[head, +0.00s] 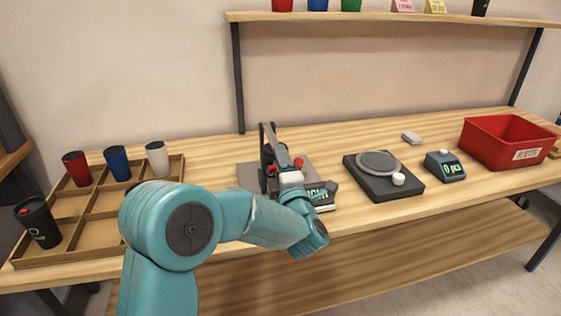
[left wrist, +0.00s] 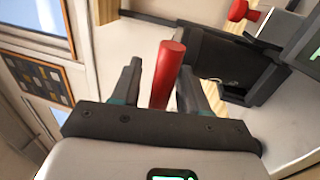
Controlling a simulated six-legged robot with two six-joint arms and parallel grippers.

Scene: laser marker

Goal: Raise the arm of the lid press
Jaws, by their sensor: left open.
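The lid press (head: 267,140) stands on a grey base plate (head: 248,175) on the table, left of the scale. Its red handle (left wrist: 167,75) shows in the left wrist view as a red rod between the two dark fingers of my left gripper (left wrist: 160,80). The fingers stand apart on either side of the rod, with a gap showing, so the gripper is open around it. In the head view the left gripper (head: 281,162) is at the press and hides much of it. I cannot tell the exact angle of the press arm. My right gripper is not in view.
At the left, a wooden tray (head: 103,202) holds red, blue, white and black cups. Right of the press are a black scale (head: 384,186), a blue counter (head: 445,166) and a red bin (head: 507,142). A shelf (head: 400,17) with cups runs above the table.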

